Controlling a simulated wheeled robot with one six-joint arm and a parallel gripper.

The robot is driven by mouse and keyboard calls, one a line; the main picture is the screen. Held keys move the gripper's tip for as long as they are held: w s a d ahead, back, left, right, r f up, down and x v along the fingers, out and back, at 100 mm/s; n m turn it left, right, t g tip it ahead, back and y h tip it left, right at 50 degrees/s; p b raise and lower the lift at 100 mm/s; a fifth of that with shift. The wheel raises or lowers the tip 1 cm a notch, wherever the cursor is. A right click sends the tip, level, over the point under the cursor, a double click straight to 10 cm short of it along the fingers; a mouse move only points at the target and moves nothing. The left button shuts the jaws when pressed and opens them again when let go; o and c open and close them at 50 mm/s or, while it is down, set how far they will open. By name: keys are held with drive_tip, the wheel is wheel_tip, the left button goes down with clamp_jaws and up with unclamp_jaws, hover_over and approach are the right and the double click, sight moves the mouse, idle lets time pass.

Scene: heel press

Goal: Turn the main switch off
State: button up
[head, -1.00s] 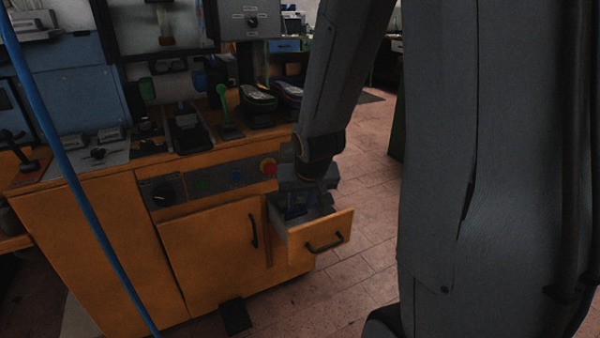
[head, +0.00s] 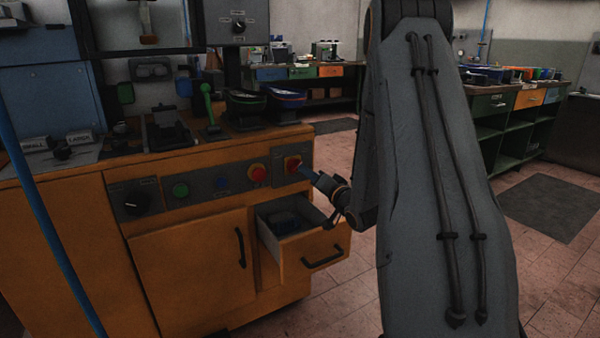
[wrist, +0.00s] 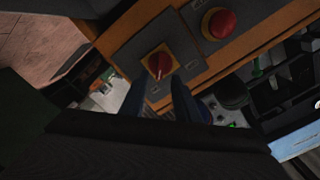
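The main switch (head: 292,164) is a red rotary handle on a yellow plate, set in a grey panel at the right end of the orange press cabinet. In the wrist view the main switch (wrist: 158,65) is in plain sight; its labels are too small to read. My gripper (head: 306,171) is at the front of this panel, close to the switch. In the wrist view my gripper (wrist: 159,88) is open, with its two dark fingers apart and the red handle ahead of the gap between them. I cannot tell whether the fingertips touch the plate.
A red push button (head: 257,173) sits left of the switch, with blue, green and black controls further left. An open drawer (head: 305,250) juts out below my gripper. Green benches (head: 505,125) stand behind. The floor to the right is partly hidden by my arm.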

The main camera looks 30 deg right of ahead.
sight(296, 167)
drive_tip(key=w, duration=0.5)
drive_tip(key=shift+w+a+b, duration=0.15)
drive_tip(key=shift+w+b, duration=0.2)
drive_tip(key=shift+w, duration=0.05)
drive_tip(key=shift+c, duration=0.2)
clamp_jaws()
